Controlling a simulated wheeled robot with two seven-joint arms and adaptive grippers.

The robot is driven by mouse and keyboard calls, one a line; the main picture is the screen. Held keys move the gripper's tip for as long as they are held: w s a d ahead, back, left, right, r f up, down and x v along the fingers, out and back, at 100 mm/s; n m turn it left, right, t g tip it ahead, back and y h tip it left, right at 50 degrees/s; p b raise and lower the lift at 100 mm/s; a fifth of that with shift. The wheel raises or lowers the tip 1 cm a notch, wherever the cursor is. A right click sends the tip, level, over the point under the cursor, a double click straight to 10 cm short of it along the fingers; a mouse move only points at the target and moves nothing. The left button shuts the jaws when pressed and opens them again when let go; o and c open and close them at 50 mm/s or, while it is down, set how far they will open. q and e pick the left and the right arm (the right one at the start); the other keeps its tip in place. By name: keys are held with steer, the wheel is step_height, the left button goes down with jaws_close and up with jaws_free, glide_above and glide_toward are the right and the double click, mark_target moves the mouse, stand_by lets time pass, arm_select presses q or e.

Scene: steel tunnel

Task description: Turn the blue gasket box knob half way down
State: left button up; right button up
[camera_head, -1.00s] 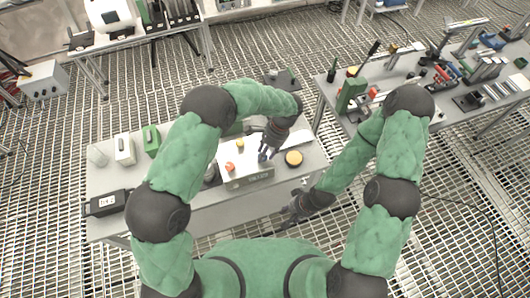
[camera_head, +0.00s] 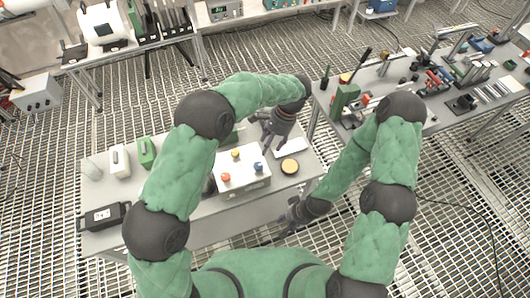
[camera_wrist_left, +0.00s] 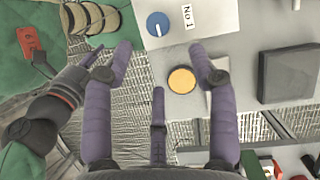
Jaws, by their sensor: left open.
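The gasket box (camera_head: 243,184) is a white box on the grey table, with a red knob (camera_head: 226,178), a yellow knob (camera_head: 236,154) and a blue knob (camera_head: 258,167) on top. In the left wrist view the blue knob (camera_wrist_left: 158,24) is round with a white pointer mark, beside a "No 1" label (camera_wrist_left: 188,17). My left gripper (camera_head: 267,146) is just behind the blue knob in the head view, apart from it. Its purple fingers (camera_wrist_left: 162,60) are spread and empty in the wrist view. My right gripper (camera_head: 290,215) hangs by the table's front edge; its fingers are too small to judge.
A round yellow-topped piece (camera_head: 290,166) lies right of the box; it also shows in the left wrist view (camera_wrist_left: 182,80). A black case (camera_head: 103,216), a green block (camera_head: 147,152) and a white block (camera_head: 120,160) stand at the left. A tool bench (camera_head: 440,115) is at the right.

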arm_select(q)
steer(key=shift+v, duration=1.15)
stand_by(3.6)
